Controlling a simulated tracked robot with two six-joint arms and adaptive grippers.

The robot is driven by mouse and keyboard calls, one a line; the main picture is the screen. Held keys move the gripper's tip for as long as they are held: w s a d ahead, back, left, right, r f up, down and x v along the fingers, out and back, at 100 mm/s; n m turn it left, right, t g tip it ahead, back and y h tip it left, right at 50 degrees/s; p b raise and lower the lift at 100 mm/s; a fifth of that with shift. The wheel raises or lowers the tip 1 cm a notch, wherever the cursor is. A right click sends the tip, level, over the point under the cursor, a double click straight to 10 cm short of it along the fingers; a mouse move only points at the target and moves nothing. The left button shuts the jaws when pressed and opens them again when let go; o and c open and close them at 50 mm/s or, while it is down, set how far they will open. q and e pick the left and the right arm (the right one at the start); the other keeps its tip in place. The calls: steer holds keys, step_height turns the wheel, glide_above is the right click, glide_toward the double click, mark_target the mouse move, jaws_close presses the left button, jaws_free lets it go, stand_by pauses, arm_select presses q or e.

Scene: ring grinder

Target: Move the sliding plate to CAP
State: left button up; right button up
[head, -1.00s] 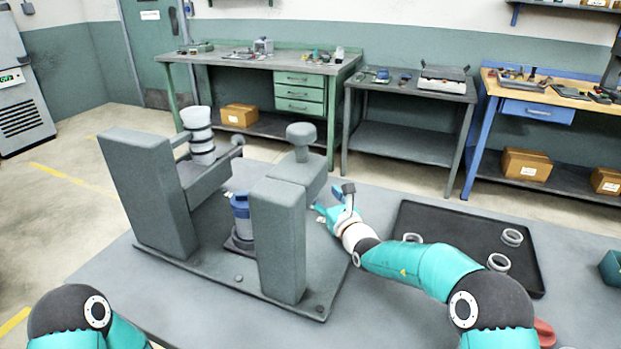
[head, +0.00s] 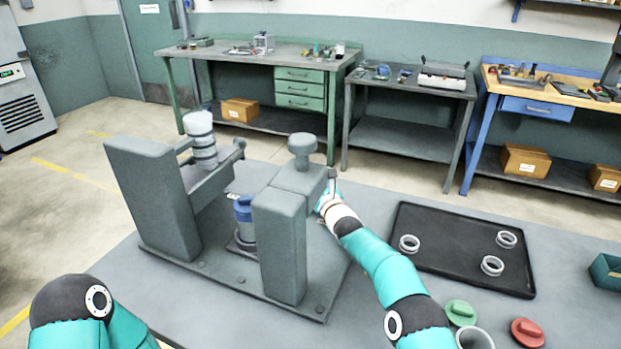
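The grinder fixture has two thick grey posts, the left one (head: 152,200) and the right one (head: 279,245), on a flat base plate. A grey slide piece (head: 212,188) lies between them toward the back, next to a stack of pale and grey rings (head: 199,135). I cannot tell for sure which part is the sliding plate, and no CAP label is readable. A blue and grey cylinder (head: 244,218) stands between the posts. My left gripper is out of view.
A black tray (head: 440,262) with several pale rings lies right of the fixture. A green lid (head: 460,312), a red lid (head: 527,332), an open grey cup (head: 475,338) and a green bin (head: 606,270) sit nearby. Workbenches stand behind.

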stand_by(0.3)
jaws_close()
steer(key=shift+d, duration=0.1)
